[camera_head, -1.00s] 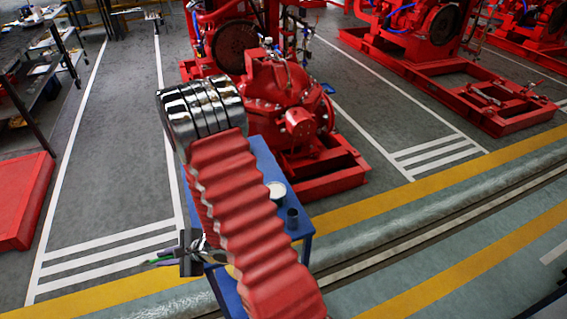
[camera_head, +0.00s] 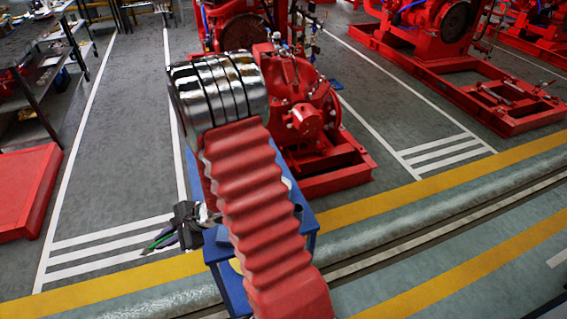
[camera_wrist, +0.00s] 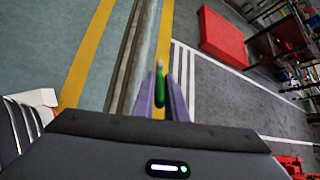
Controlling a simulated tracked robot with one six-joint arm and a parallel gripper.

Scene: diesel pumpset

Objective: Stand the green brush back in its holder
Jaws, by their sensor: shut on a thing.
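My gripper (camera_head: 168,238) is left of the blue table in the head view, pointing left. It is shut on the green brush (camera_head: 158,241); only a thin green part shows past the fingers. In the wrist view the green brush (camera_wrist: 160,84) sits between the two purple fingers, its pale tip pointing away from the gripper. The brush is in the air over the floor, clear of the table. My red arm sleeve hides much of the blue table (camera_head: 230,287). I cannot make out the brush's holder; the cups on the table are almost wholly covered by my arm.
A red pumpset (camera_head: 305,115) stands just behind the table. A red block (camera_head: 25,190) and a shelf of loose items (camera_head: 40,85) are at the left. Floor between them and the table is open. A pale pipe (camera_head: 430,210) runs along the floor in front.

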